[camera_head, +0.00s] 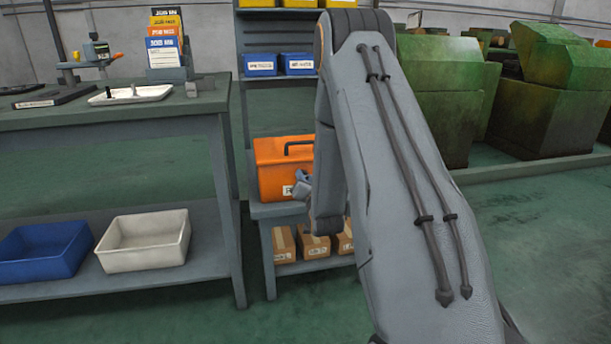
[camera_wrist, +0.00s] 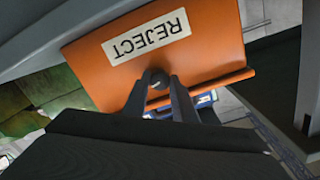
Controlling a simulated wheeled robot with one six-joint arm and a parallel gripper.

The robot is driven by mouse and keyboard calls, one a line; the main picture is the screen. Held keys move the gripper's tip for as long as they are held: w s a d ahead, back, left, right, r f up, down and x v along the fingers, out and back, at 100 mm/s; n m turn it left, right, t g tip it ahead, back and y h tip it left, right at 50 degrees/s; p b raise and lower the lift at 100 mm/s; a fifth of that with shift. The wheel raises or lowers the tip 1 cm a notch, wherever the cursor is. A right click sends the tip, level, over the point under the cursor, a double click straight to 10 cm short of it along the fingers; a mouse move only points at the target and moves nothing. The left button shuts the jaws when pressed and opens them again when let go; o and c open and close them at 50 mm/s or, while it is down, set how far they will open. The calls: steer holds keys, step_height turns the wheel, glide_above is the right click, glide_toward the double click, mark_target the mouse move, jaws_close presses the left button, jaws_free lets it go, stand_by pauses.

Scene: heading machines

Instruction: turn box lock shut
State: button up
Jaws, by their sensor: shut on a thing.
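The orange box (camera_head: 275,180) sits on the grey shelf unit behind my arm. In the wrist view the orange box (camera_wrist: 215,45) shows upside down with a white REJECT label (camera_wrist: 146,36). A small dark round lock (camera_wrist: 157,79) is on its front face, beside the label. My gripper (camera_wrist: 158,84) is shut on the lock, one finger on each side of it. In the head view my gripper (camera_head: 302,186) is at the box's front, small and partly hidden by my arm. Which way the lock is turned is hidden by the fingers.
A workbench (camera_head: 110,115) stands at the left, with a blue bin (camera_head: 45,250) and a white bin (camera_head: 145,242) on its lower shelf. Cardboard boxes (camera_head: 314,244) sit below the orange box. Green machines (camera_head: 550,100) stand at the right. The floor in front is clear.

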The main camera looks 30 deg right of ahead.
steer(key=shift+m+p, duration=0.55)
steer(key=shift+m, duration=0.95)
steer(key=o, duration=1)
steer(key=shift+o, duration=0.2)
steer(key=shift+s, duration=0.15)
steer(key=p+v, duration=0.1)
steer(key=v, duration=0.6)
steer(key=shift+s+p, duration=0.3)
steer(key=shift+a, duration=0.1)
